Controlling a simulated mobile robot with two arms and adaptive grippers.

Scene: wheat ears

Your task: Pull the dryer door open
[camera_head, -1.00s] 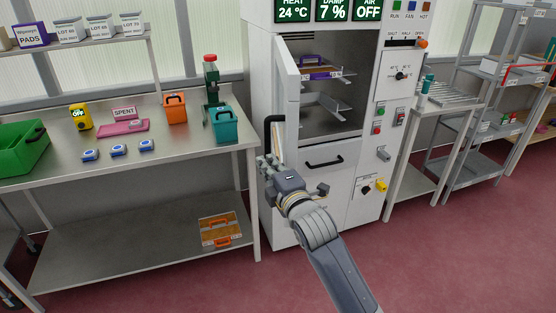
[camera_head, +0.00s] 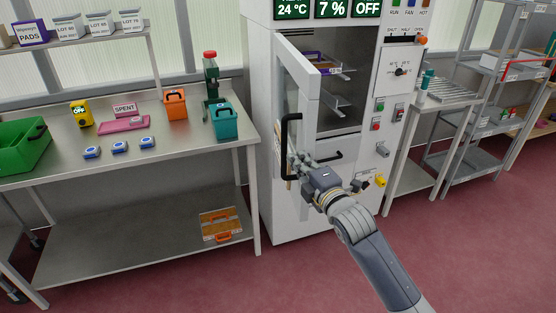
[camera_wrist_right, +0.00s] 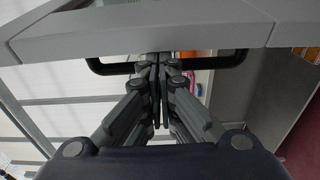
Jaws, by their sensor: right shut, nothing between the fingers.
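The white dryer door (camera_head: 312,95) stands part open on the dryer cabinet (camera_head: 265,130), hinged at its left. It has a window, and a black upright handle (camera_head: 286,148) on its outer face. My right gripper (camera_head: 297,165) is at the lower part of this handle, its arm coming from the lower right. In the right wrist view the shut, empty fingers (camera_wrist_right: 160,60) overlap the middle of the handle bar (camera_wrist_right: 105,69), below the door's edge (camera_wrist_right: 150,28); I cannot tell whether they touch. My left gripper is out of view.
Inside the dryer are shelves (camera_head: 338,102). A steel workbench (camera_head: 60,190) with boxes and bins stands left, and a rack table (camera_head: 445,105) stands right. The red floor (camera_head: 310,280) in front is clear.

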